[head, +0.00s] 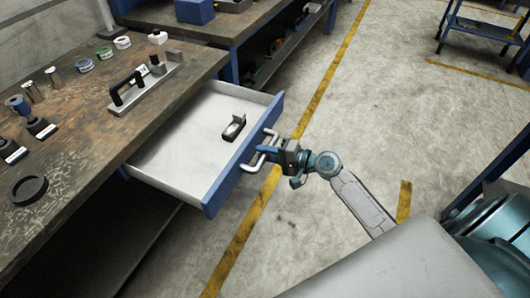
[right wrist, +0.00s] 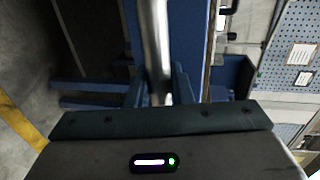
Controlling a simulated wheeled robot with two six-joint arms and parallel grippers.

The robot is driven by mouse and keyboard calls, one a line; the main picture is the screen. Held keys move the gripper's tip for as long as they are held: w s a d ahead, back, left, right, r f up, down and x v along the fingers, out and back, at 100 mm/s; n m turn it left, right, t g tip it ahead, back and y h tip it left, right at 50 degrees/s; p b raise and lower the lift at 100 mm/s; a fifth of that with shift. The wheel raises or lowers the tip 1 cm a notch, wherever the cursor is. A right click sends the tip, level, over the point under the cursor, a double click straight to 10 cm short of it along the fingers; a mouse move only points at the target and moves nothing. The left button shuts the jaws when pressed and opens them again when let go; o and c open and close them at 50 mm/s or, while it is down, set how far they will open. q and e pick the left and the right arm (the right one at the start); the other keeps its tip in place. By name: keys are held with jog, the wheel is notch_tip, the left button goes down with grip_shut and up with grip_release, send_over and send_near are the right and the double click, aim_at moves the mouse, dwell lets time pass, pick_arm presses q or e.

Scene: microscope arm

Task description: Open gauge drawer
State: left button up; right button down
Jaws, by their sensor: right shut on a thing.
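The gauge drawer (head: 180,158) is pulled well out from under the workbench in the head view, with a white interior and a blue front. A small dark gauge block or case (head: 234,127) lies inside it. A metal bar handle (head: 254,164) runs along the drawer front. My right gripper (head: 268,153) is at the handle and shut on it. In the right wrist view, the silvery handle bar (right wrist: 155,50) stands between the two fingers of the right gripper (right wrist: 158,92). My left gripper is not in view.
The worn workbench (head: 75,150) holds a black-handled fixture (head: 143,83), several small tins and a black ring (head: 29,190). A second bench stands behind. Open floor (head: 350,110) with yellow lines lies right of the drawer. A blue cart (head: 485,25) stands far right.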

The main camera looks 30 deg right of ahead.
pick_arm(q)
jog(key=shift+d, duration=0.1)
pick_arm(e)
jog(key=c, duration=1.3)
grip_release()
jog(key=shift+c, duration=0.2)
